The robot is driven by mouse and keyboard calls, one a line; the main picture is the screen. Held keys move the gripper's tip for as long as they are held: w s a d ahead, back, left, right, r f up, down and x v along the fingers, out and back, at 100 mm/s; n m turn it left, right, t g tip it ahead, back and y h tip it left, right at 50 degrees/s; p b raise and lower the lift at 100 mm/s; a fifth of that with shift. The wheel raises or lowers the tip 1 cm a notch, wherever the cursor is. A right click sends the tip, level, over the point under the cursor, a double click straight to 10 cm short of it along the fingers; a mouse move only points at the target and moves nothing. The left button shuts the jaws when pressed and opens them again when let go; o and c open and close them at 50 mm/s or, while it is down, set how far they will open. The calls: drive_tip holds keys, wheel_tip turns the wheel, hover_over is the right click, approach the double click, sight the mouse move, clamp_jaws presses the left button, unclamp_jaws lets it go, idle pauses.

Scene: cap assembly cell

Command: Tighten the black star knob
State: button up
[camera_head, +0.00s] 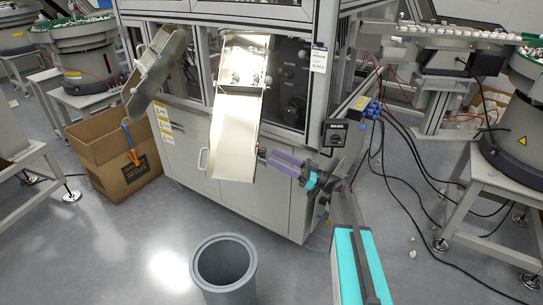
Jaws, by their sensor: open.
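My gripper (271,157) has purple fingers that point left, toward the right edge of the pale discharge chute (234,150). The fingers are apart. A small dark part (262,154) sits at the chute's right side, right at the fingertips. It may be the black star knob, but it is too small and too covered for me to make out its shape. I cannot tell whether the fingers are around it or just short of it.
A grey bin (223,265) stands on the floor in front. A cardboard box (115,150) is at the left below a second chute (155,75). A black mains box (335,133) is on the machine's corner, close above my arm. Cables (400,185) hang at the right.

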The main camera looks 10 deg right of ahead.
sight(263, 153)
drive_tip(key=shift+x, duration=1.6)
drive_tip(key=c, duration=1.1)
